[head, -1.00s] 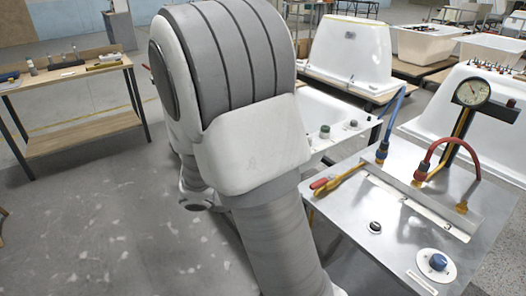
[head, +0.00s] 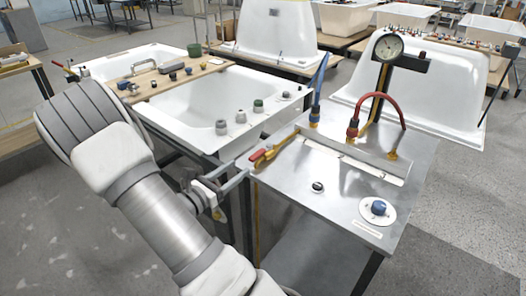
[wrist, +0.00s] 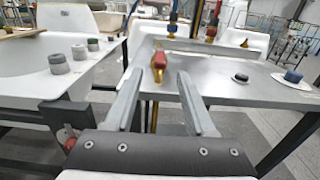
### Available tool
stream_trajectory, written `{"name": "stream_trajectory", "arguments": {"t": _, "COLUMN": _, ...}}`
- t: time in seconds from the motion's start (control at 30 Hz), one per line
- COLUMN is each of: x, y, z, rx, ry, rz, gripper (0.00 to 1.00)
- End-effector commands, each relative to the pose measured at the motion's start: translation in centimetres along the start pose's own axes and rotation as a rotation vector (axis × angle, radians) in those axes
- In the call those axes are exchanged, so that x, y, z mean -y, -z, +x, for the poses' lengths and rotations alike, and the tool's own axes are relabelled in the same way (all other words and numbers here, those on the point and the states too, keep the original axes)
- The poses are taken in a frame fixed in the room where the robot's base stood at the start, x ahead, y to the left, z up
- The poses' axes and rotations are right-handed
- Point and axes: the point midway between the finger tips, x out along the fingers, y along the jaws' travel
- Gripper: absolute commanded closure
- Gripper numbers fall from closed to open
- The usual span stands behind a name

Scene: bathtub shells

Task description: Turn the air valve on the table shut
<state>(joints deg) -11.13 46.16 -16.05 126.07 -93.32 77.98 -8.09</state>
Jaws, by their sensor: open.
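A metal table (head: 300,205) carries a yellow pipe fitting with a red handle (head: 258,156) at its left edge. The red handle also shows in the wrist view (wrist: 158,61), beyond and between my fingertips. A blue knob (head: 379,208) sits on a round white plate to the right; it shows in the wrist view (wrist: 292,77). A small black knob (head: 318,187) lies between them. I cannot tell for certain which is the air valve. My gripper (head: 238,184) is open and empty, left of the table edge, apart from the handle. Its parted fingers (wrist: 159,80) point towards the table.
A blue hose (head: 320,75), a curved red hose (head: 380,98) and a gauge (head: 389,47) rise at the table's back. A white tub (head: 195,105) with several knobs stands close behind my gripper. Open floor (head: 450,210) lies right of the table.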

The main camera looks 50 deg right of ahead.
Motion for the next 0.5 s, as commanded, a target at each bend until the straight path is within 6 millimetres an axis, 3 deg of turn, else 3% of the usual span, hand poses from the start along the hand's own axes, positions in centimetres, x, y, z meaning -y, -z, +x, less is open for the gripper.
{"name": "stream_trajectory", "arguments": {"t": 0.3, "x": 0.2, "y": 0.1, "z": 7.2, "rx": 0.0, "ry": 0.005, "rz": 0.001, "gripper": 0.45}}
{"name": "stream_trajectory", "arguments": {"t": 0.5, "x": 0.1, "y": 0.1, "z": 10.6, "rx": -0.001, "ry": 0.003, "rz": 0.002, "gripper": 0.45}}
